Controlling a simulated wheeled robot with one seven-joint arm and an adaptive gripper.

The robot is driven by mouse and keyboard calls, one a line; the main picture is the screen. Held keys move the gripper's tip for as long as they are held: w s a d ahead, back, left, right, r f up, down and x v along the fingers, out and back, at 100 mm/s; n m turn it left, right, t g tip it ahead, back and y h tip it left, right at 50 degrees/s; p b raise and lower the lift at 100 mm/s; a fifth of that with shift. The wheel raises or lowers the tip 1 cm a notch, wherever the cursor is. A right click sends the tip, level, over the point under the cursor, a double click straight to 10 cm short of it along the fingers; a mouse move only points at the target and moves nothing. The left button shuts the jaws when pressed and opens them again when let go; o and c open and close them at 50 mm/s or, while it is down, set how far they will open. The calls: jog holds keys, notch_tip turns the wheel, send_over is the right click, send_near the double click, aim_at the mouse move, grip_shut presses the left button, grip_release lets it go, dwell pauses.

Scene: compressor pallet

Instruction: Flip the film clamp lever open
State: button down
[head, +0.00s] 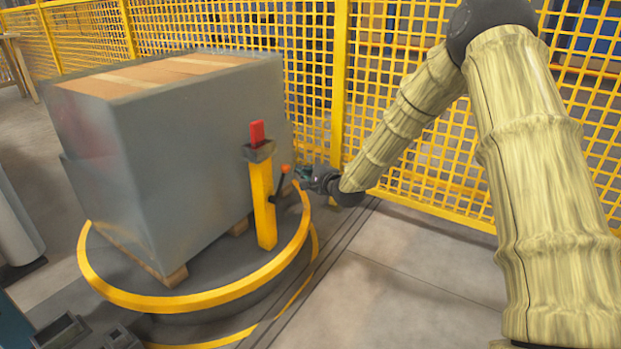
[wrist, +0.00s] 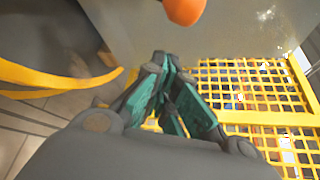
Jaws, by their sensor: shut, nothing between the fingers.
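The film clamp is a yellow post (head: 262,203) with a grey head and a red block (head: 257,133) on top, standing on the turntable rim beside the wrapped pallet load. Its dark lever (head: 279,186) rises along the post's right side and ends in an orange knob (head: 285,169). In the wrist view the orange knob (wrist: 185,10) shows at the top edge, beyond my fingers. My gripper (head: 303,173) is just right of the knob in the head view. In the wrist view its green-padded fingers (wrist: 168,75) are closed together with nothing between them. I cannot tell whether they touch the lever.
The grey-wrapped load (head: 185,150) stands on a wooden pallet on the round turntable with a yellow rim (head: 180,301). A yellow mesh fence (head: 340,90) runs behind. Open floor (head: 410,265) lies to the right of the turntable.

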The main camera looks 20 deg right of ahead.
aim_at(281, 183)
jog(key=shift+s+a+r+b, duration=0.25)
jog(key=shift+s+a+b, duration=0.1)
jog(key=shift+a, duration=0.2)
jog(key=shift+s+a+r+b, duration=0.25)
jog(key=shift+a+b, duration=0.05)
jog(key=shift+a, duration=0.2)
jog(key=shift+a+r, duration=0.1)
